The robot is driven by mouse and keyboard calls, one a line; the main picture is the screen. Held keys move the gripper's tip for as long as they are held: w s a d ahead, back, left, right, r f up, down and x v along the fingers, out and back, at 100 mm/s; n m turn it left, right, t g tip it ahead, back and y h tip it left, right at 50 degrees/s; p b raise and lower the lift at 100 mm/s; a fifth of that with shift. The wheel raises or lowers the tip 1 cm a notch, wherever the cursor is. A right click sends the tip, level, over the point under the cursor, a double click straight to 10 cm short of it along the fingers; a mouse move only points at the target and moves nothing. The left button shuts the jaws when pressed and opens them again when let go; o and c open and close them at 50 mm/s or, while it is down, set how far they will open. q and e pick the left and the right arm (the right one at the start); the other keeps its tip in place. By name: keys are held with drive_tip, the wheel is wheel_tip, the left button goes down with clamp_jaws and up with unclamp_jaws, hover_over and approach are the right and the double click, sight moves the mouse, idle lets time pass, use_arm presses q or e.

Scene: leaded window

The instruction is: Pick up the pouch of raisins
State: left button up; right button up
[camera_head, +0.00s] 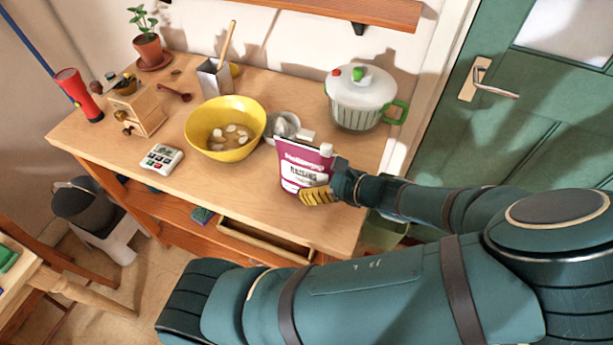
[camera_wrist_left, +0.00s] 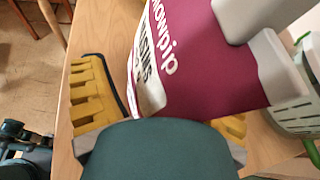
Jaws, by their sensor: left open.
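The pouch of raisins (camera_head: 301,167) is maroon with a white label and stands upright near the front right edge of the wooden table. My left gripper (camera_head: 322,194) is at its lower right side, with a yellow finger in front of the label's lower part. In the left wrist view the pouch (camera_wrist_left: 195,75) fills the middle, its lettering turned sideways. The left gripper (camera_wrist_left: 165,108) is open there, with yellow finger pads on both sides of the pouch. Whether the pads touch it cannot be told. My right gripper does not show.
On the table (camera_head: 225,180) a yellow bowl (camera_head: 224,128) stands left of the pouch, a small pale bowl (camera_head: 284,128) just behind it, and a lidded pot (camera_head: 361,98) at the back right. A timer (camera_head: 162,158) lies left. A partly open drawer (camera_head: 263,240) is below the front edge.

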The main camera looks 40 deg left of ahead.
use_arm(q)
clamp_jaws()
